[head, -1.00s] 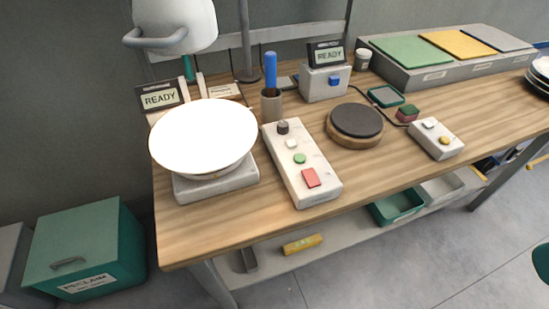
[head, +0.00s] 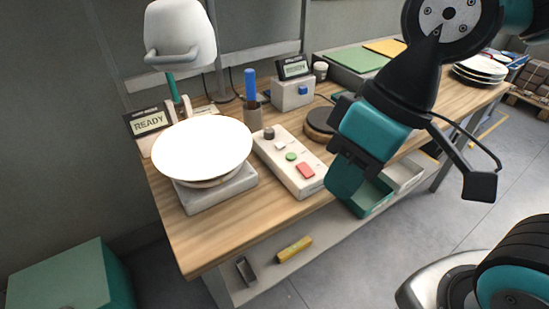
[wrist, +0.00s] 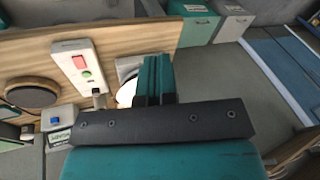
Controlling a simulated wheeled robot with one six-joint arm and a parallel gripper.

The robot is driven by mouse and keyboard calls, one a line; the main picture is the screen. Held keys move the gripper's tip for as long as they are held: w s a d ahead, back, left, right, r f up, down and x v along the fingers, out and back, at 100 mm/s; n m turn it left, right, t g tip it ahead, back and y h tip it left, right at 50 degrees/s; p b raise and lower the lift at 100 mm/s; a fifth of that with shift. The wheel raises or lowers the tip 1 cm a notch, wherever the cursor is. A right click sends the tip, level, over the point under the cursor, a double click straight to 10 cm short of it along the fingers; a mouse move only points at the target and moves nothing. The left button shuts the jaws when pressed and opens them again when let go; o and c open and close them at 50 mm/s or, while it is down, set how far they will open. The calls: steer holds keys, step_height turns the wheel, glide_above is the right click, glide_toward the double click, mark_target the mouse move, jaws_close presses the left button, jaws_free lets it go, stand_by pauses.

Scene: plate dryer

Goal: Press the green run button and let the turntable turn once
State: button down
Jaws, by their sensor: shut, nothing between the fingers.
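The control box (head: 290,165) is pale, with a green button (head: 291,157) between a white button and a larger red one (head: 305,170). It also shows in the wrist view (wrist: 85,85), its green button (wrist: 87,73) in plain sight. A display (head: 150,122) behind the plate reads READY. My gripper (head: 345,200) is shut and empty, right of the control box near the table's front edge, apart from the buttons. Its fingers (wrist: 155,62) partly hide the plate in the wrist view.
A lamp-like grey hood (head: 180,30) hangs behind the plate. A cup with a blue-handled tool (head: 251,85), a blue-button box (head: 292,93) and a dark round disc (head: 320,121) stand behind the control box. Green bin (head: 75,280) stands on the floor at left.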

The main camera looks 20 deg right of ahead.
steer(key=n+t+p, duration=0.6)
steer(key=n+t, duration=0.2)
glide_above(290, 156)
step_height(290, 156, down, 12)
steer(key=shift+s+r, duration=0.1)
steer(key=shift+r, duration=0.05)
step_height(290, 156, down, 8)
steer(key=b, duration=0.5)
steer(key=shift+r, duration=0.1)
steer(key=shift+f+b, duration=0.5)
steer(key=shift+b, duration=0.1)
